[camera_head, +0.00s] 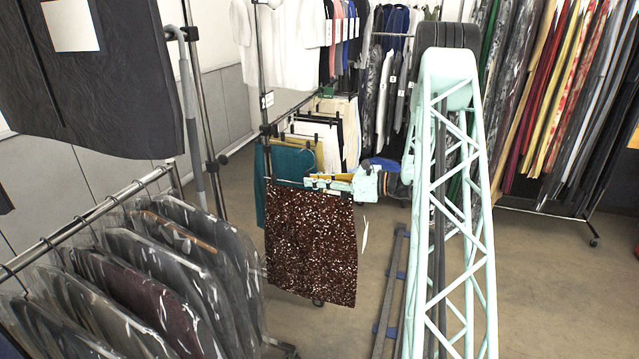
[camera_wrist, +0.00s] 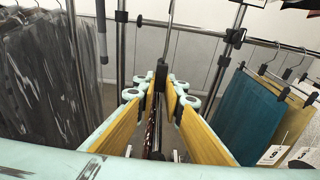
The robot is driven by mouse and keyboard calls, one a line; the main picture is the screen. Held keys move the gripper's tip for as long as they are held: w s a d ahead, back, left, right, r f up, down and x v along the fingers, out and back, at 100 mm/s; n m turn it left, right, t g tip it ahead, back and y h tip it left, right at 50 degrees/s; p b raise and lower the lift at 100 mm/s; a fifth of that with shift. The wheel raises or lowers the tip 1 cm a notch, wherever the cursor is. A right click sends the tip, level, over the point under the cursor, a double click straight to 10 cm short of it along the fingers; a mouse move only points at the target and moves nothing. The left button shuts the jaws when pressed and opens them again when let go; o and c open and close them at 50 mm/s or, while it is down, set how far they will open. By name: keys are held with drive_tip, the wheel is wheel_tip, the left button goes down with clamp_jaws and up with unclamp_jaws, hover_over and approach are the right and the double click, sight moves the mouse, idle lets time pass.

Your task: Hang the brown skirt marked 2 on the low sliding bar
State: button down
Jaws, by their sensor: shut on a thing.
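A brown sequined skirt (camera_head: 310,245) hangs below my gripper (camera_head: 338,183) in the head view, clear of the floor. My gripper is shut on the skirt's hanger. In the wrist view the yellow-padded jaws (camera_wrist: 160,95) close around the dark hanger clip, and the skirt shows edge-on as a thin strip between them (camera_wrist: 153,135). The hanger's hook (camera_wrist: 171,30) rises above the jaws. The low bar (camera_head: 290,111) carries skirts behind the held one; it also shows at the right of the wrist view (camera_wrist: 282,46). I cannot read any number on the held skirt.
A teal skirt (camera_head: 288,163) hangs near the held skirt, with pale and mustard ones behind. A rack of plastic-covered garments (camera_head: 150,270) stands at the lower left. A dark garment (camera_head: 100,80) hangs at the upper left. A full fabric rack (camera_head: 560,90) stands at the right.

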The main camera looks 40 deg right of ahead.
drive_tip(key=r+b+x, duration=0.1)
drive_tip(key=r+x, duration=0.1)
drive_tip(key=x, duration=1.9)
drive_tip(key=shift+w+r, duration=0.15)
drive_tip(key=shift+r, duration=0.3)
drive_tip(key=shift+a+r, duration=0.1)
drive_tip(key=shift+r, duration=0.05)
idle(0.6)
drive_tip(key=shift+w+a, duration=0.25)
drive_tip(key=shift+w, duration=0.15)
drive_tip(key=b+x, duration=0.1)
drive_tip(key=x, duration=0.5)
drive_tip(key=shift+w+r, duration=0.15)
drive_tip(key=shift+r, duration=0.25)
idle(1.5)
drive_tip(key=shift+w+a, duration=0.1)
drive_tip(key=shift+a, duration=0.05)
idle(0.4)
drive_tip(key=shift+f+b, duration=0.65)
drive_tip(key=shift+f, duration=0.35)
